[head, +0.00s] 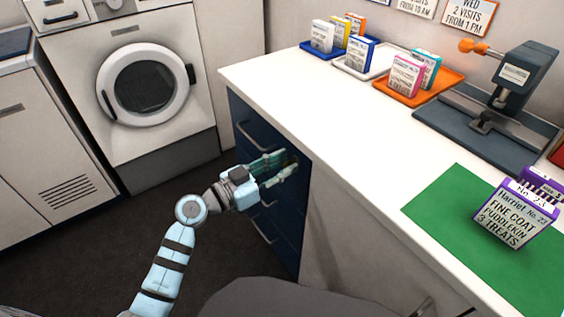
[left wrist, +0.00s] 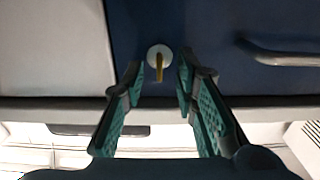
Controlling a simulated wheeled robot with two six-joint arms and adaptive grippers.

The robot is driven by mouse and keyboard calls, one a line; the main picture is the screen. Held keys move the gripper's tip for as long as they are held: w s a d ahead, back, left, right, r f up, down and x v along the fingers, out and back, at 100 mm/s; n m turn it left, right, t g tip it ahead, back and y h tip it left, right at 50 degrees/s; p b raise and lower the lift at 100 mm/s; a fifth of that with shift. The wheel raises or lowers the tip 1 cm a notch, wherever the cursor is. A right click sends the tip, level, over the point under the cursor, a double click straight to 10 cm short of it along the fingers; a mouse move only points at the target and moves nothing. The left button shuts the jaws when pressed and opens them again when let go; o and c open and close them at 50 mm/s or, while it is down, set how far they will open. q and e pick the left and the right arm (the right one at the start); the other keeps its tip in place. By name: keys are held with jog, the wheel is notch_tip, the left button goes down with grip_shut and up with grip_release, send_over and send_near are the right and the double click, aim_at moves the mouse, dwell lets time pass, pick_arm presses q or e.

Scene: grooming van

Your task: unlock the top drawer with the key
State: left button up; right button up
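The top drawer (head: 246,118) is a closed blue drawer front under the white counter, with a bar handle (left wrist: 285,55) on the right of the left wrist view. A round silver lock (left wrist: 153,55) shows in that view with a thin brass key (left wrist: 159,68) standing out from it, seen nearly edge-on. My left gripper (head: 285,165) is at the drawer's right side and covers the lock in the head view. Its green-padded fingers (left wrist: 158,80) are open, one on each side of the key, with visible gaps. My right gripper is in neither view.
More blue drawers (head: 268,222) sit below. The white counter (head: 345,130) overhangs the drawers close above my gripper. On it are small trays with cartons, a grey press (head: 505,90) and a green mat (head: 435,205) with a purple box (head: 515,215). A washer (head: 150,90) stands at left; the floor between is clear.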

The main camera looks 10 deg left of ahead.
pick_arm(q)
grip_shut()
jog(key=shift+n, duration=0.4)
jog(key=n, duration=0.8)
jog(key=shift+w+a, duration=0.15)
jog(key=shift+w, duration=0.05)
jog(key=n+p, duration=0.1)
jog(key=n, duration=0.2)
jog(key=shift+n, duration=0.4)
jog(key=n+p, duration=0.1)
jog(key=n, duration=0.2)
jog(key=shift+f, duration=0.15)
jog(key=shift+f+n, duration=0.1)
jog(key=shift+n, duration=1.1)
